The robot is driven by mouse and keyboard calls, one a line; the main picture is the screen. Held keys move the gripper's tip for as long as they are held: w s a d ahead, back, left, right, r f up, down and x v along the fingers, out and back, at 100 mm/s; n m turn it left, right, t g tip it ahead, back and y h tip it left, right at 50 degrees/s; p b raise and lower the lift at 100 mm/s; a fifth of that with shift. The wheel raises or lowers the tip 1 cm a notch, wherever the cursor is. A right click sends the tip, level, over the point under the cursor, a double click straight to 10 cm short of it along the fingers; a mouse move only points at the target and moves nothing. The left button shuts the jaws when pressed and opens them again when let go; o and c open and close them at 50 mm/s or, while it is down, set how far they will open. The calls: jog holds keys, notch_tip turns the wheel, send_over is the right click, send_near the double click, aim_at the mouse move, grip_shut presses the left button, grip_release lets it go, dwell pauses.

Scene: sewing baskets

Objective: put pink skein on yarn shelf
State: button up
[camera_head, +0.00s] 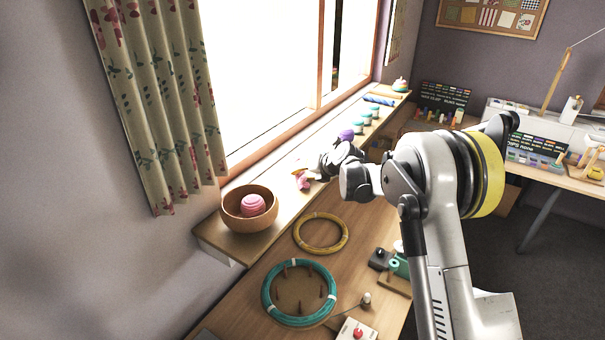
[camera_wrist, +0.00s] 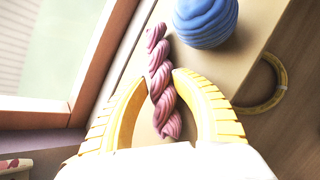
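The pink skein (camera_wrist: 161,75) is a twisted pink hank. In the wrist view it runs between the two yellow fingertips of my gripper (camera_wrist: 160,78), which are closed in to about its width. My gripper appears shut on it, though contact on the left side is hard to make out. In the head view a bit of the pink skein (camera_head: 304,183) shows at the end of my gripper (camera_head: 299,175), over the long wooden shelf (camera_head: 222,238) under the window. My wrist hides much of the fingers there. I cannot tell whether the skein still touches the shelf.
A blue yarn ball (camera_wrist: 206,20) sits close beyond the skein. A wooden bowl (camera_head: 236,221) holds a pink ball (camera_head: 253,205). Yellow (camera_head: 321,251) and teal coils (camera_head: 268,305) lie on the desk below.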

jog(key=shift+s+d+f, duration=0.1)
jog(key=shift+f, duration=0.2)
